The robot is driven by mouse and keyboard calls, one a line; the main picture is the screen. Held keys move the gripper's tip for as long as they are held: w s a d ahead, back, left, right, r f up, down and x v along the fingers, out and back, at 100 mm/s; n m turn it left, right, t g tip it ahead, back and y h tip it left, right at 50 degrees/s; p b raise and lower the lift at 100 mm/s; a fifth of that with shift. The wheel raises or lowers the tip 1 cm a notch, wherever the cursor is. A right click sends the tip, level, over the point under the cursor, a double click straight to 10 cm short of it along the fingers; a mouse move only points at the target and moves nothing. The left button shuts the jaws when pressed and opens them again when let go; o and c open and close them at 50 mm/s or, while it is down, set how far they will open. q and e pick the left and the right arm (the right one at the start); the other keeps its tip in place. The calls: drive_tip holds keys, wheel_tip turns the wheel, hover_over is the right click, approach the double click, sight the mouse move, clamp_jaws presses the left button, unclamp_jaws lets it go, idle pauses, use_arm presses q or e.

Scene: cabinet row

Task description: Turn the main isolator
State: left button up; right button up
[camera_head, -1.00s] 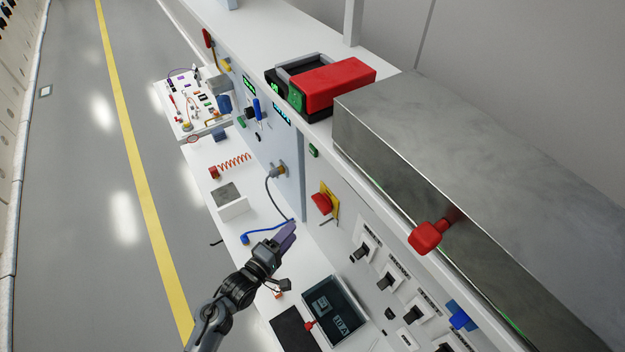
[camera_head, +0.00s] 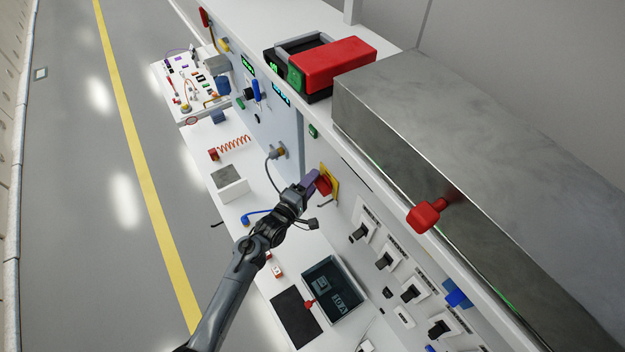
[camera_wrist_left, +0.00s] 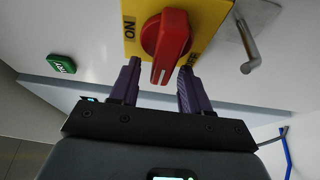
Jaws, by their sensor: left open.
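The main isolator is a red rotary handle (camera_wrist_left: 167,42) on a yellow plate (camera_wrist_left: 207,22) fixed to the white panel. In the head view the red handle (camera_head: 324,186) is partly hidden by my left gripper (camera_head: 311,180), and the yellow plate (camera_head: 331,177) shows beside it. In the left wrist view my left gripper (camera_wrist_left: 160,78) is open, its two purple fingers on either side of the handle's lower end. Gaps show between the fingers and the handle; I cannot tell whether either touches. My right gripper is not in view.
A metal hook-like handle (camera_wrist_left: 247,42) sticks out beside the yellow plate. A green button (camera_wrist_left: 62,64) is on the panel's other side. Black rotary switches (camera_head: 384,261) line the panel to the right. A tray with a dark display (camera_head: 335,290) lies on the bench below.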

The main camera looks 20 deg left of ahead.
use_arm(q)
drive_tip(key=shift+w, duration=0.3)
drive_tip(key=shift+c, duration=0.3)
clamp_jaws()
